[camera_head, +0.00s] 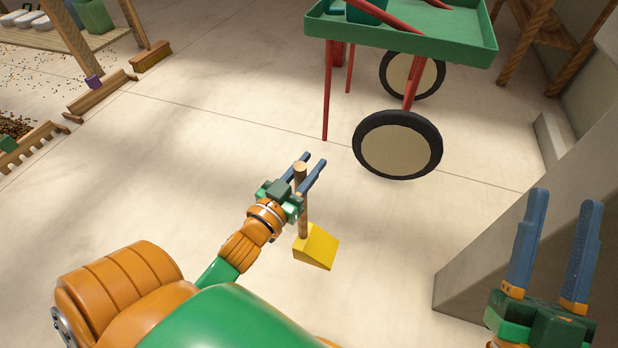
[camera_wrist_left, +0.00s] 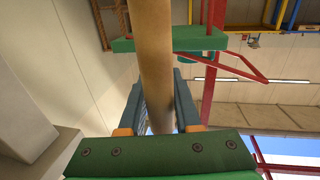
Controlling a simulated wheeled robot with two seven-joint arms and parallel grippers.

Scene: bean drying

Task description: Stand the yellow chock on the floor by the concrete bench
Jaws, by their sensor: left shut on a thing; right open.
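The yellow chock (camera_head: 317,246) is a wedge with an upright wooden handle (camera_head: 303,212), in the middle of the head view. My left gripper (camera_head: 314,160) is shut on the handle near its top. In the left wrist view the handle (camera_wrist_left: 155,70) runs up between the two fingers. I cannot tell whether the wedge touches the floor. The grey concrete bench (camera_head: 480,250) is at the right, apart from the chock, with clear floor between them. My right gripper (camera_head: 566,199) is open and empty, in front of the bench in the picture.
A green cart (camera_head: 420,45) with red legs and black-rimmed wheels (camera_head: 398,145) stands beyond my left gripper. At the left are a wooden rake (camera_head: 35,148), a brush (camera_head: 150,57) and scattered beans (camera_head: 50,75). Pale floor (camera_head: 200,150) around the chock is clear.

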